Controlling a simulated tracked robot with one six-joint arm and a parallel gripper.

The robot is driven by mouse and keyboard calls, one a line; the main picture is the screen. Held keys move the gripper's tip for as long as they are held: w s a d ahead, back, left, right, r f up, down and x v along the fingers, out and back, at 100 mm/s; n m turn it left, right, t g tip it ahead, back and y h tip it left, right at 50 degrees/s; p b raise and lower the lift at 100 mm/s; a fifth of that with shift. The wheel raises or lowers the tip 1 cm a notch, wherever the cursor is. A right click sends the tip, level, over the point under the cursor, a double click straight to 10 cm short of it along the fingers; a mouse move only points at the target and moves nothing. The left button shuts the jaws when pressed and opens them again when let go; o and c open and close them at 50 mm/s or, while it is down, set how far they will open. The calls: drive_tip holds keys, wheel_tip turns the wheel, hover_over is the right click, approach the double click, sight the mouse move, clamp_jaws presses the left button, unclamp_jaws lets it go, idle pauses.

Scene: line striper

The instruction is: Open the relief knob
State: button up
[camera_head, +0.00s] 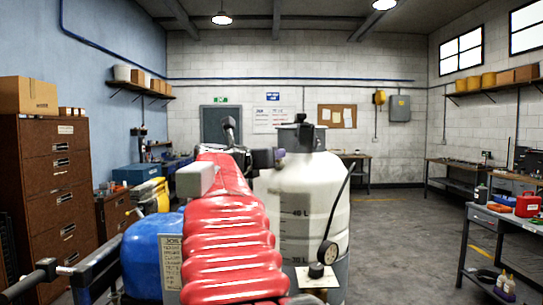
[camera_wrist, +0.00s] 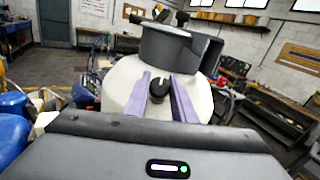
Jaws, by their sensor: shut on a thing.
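The relief knob (camera_wrist: 159,87) is a small black knob with a notch, below the dark cap (camera_wrist: 166,45) on the white tank (camera_wrist: 122,82). In the wrist view my gripper (camera_wrist: 161,92) has its two purple fingers on either side of the knob, shut on it. In the head view the white tank (camera_head: 310,200) stands right of centre with its black cap (camera_head: 300,133) on top. My gripper (camera_head: 280,156) reaches the tank's upper left shoulder there. The knob cannot be made out in the head view, and its turn angle is unclear.
A blue tank (camera_head: 150,240) stands at the left. A workbench (camera_head: 500,222) with a red can (camera_head: 527,204) is at the right. The floor between is clear.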

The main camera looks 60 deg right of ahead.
drive_tip(key=shift+m+g, duration=0.3)
drive_tip(key=shift+m, duration=0.2)
drive_tip(key=m+g, duration=0.3)
drive_tip(key=m, duration=0.1)
drive_tip(key=shift+w+m+y, duration=0.1)
drive_tip(key=shift+m+y, duration=0.2)
drive_tip(key=m+g+y, duration=0.1)
drive_tip(key=m+g, duration=0.2)
drive_tip(key=m, duration=0.1)
drive_tip(key=shift+m+g+y, duration=0.65)
drive_tip(key=shift+m+y, duration=0.05)
drive_tip(key=shift+m, duration=0.55)
drive_tip(key=shift+m+g+y, duration=0.65)
drive_tip(key=shift+m+y, duration=0.05)
drive_tip(key=shift+m, duration=0.55)
drive_tip(key=shift+s+f+m+g+y, duration=0.15)
drive_tip(key=shift+m+g+y, duration=0.35)
drive_tip(key=shift+m+y, duration=1.05)
drive_tip(key=o, duration=1)
drive_tip(key=shift+m+h, duration=0.25)
drive_tip(key=shift+h, duration=0.1)
drive_tip(key=shift+a, duration=0.1)
